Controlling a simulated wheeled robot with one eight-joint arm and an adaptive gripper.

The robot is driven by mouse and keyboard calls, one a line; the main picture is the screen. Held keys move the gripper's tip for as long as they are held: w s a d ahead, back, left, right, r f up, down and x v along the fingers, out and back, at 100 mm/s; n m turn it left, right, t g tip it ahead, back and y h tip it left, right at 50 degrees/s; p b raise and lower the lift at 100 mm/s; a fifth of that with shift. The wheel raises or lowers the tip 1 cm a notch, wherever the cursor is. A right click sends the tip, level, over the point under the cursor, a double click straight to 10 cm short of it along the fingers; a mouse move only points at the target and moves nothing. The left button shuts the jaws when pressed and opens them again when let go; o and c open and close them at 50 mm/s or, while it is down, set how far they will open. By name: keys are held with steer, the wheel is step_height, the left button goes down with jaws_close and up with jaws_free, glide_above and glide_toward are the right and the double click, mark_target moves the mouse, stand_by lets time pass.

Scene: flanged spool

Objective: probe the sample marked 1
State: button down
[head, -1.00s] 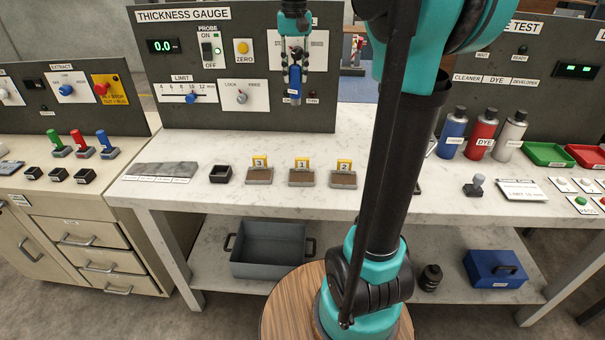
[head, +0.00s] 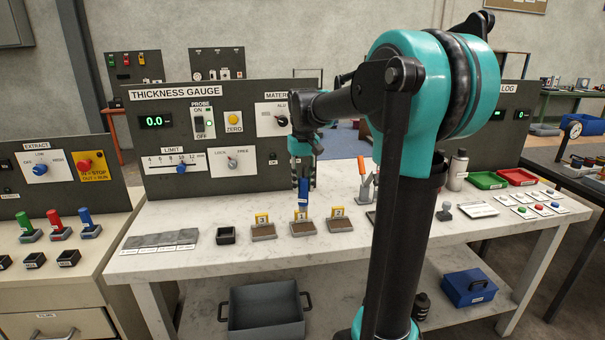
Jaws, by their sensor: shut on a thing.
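My gripper (head: 302,182) points down over the middle of the bench in the head view. It is shut on a blue probe (head: 303,194), which hangs upright. The probe's lower end shows just above or behind the yellow marker of the sample marked 1 (head: 307,228); I cannot tell whether it touches. That sample is a brown plate in a grey holder, between the sample marked 3 (head: 263,232) on the left and the sample marked 2 (head: 341,224) on the right. The thickness gauge panel (head: 217,181) stands behind, its display (head: 155,122) reading 0.0.
A small dark open box (head: 226,235) and a grey stepped strip (head: 160,239) lie left of the samples. An orange-handled clamp (head: 364,182) stands to the right. The white bench (head: 250,262) is clear in front of the samples. My arm hides part of the right side.

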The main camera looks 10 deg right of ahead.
mark_target(304, 203)
steer(key=shift+s+f, duration=0.1)
steer(key=shift+f, duration=2.95)
steer(key=shift+f, duration=0.55)
steer(key=shift+r, duration=0.1)
steer(key=shift+r, duration=3.45)
steer(key=shift+d, duration=0.65)
